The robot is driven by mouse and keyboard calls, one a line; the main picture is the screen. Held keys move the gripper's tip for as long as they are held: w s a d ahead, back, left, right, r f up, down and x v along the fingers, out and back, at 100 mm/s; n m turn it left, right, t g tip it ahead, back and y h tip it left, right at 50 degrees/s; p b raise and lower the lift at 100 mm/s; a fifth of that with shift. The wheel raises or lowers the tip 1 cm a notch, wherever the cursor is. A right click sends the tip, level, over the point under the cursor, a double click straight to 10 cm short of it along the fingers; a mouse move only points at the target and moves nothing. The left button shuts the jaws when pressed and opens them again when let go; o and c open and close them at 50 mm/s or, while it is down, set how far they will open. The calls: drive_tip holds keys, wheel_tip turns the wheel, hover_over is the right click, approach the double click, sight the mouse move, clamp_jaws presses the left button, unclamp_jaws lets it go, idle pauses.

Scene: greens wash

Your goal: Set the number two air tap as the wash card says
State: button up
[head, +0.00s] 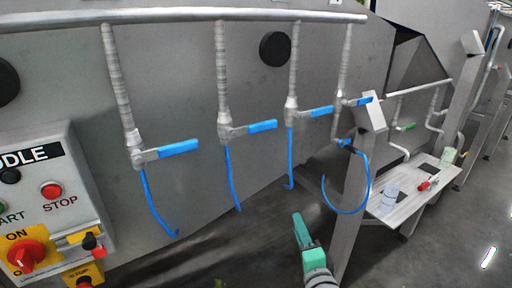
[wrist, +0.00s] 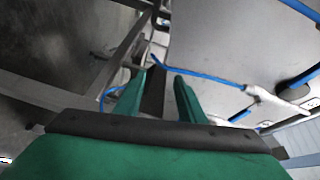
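Several air taps hang in a row from an overhead pipe in the head view, each with a blue lever pointing right, across its upright pipe. From left, the levers are the first (head: 178,148), the second (head: 262,127), the third (head: 322,112) and the farthest (head: 359,102). I read no numbers on them, and no legible wash card shows. My gripper (head: 299,220) is green, below and apart from the taps, left of a steel post. In the wrist view my gripper (wrist: 161,80) has its fingers apart with nothing gripped; a blue hose and metal fittings show beyond.
Blue hoses hang under the taps, one looping (head: 347,212) near the post. A control box (head: 65,150) with a red stop button and red-yellow switch is at left. A small table (head: 408,208) at right carries a pale cup (head: 390,198) and a red item (head: 428,184).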

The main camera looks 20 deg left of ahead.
drive_tip(key=w+a+r+n+g+y, duration=0.1)
drive_tip(key=a+r+y, duration=0.1)
drive_tip(key=r, duration=0.5)
drive_tip(key=w+a+r+y, duration=0.1)
drive_tip(key=a+r+y, duration=0.1)
drive_tip(key=r, duration=0.6)
drive_tip(key=n+g+y, duration=0.2)
drive_tip(key=g, duration=0.2)
approach(254, 129)
drive_tip(key=w+a, duration=0.1)
drive_tip(key=w, duration=0.4)
drive_tip(key=x, duration=1)
drive_tip(key=shift+w+a+f, duration=0.15)
drive_tip(key=shift+w+a, duration=0.1)
drive_tip(key=shift+a, duration=0.05)
clamp_jaws()
